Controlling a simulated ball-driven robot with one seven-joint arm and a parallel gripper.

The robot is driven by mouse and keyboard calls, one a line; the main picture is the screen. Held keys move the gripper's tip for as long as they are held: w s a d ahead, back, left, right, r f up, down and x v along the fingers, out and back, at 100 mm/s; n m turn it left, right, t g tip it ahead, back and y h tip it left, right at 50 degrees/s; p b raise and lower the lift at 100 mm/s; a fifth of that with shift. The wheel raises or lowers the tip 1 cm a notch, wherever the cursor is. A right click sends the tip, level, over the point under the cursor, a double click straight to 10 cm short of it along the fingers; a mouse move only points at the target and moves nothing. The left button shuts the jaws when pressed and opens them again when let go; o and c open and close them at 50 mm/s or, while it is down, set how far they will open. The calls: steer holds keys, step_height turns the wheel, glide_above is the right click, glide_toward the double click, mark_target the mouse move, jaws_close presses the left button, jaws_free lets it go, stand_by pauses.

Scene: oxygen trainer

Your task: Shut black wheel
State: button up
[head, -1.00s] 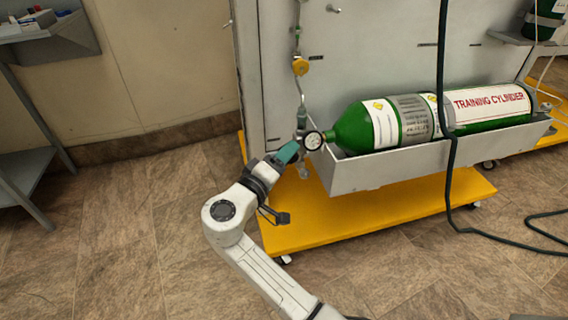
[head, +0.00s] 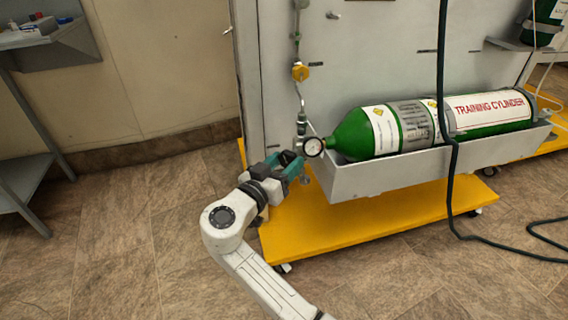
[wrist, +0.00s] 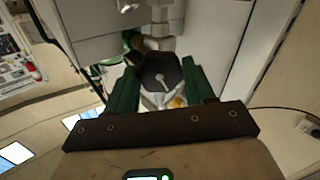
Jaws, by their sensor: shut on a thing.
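The black wheel (wrist: 160,74) shows in the wrist view as a dark knob with a light centre and pointer, on a grey metal valve fitting. My gripper (wrist: 160,88) has its two green fingers on either side of the wheel and is shut on it. In the head view my gripper (head: 289,165) is at the valve end of the green training cylinder (head: 375,133), just left of the round pressure gauge (head: 313,146). The wheel is hidden behind the fingers there.
The cylinder lies in a grey trough (head: 365,177) on a yellow wheeled base (head: 340,228). A yellow fitting (head: 300,72) sits on the pipe above the gauge. A dark hose (head: 447,190) hangs in front of the cylinder. A grey shelf stand (head: 30,170) is at left; floor between is clear.

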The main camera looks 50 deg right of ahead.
steer(key=m, duration=0.4)
steer(key=shift+f+m, duration=0.15)
steer(key=shift+m, duration=0.25)
stand_by(0.4)
steer(key=o, duration=1)
steer(key=shift+o, duration=0.2)
steer(key=s+a+p, duration=0.1)
steer(key=a+p, duration=0.2)
steer(key=a, duration=0.7)
steer(key=shift+s+a, duration=0.25)
steer(key=shift+a, duration=0.15)
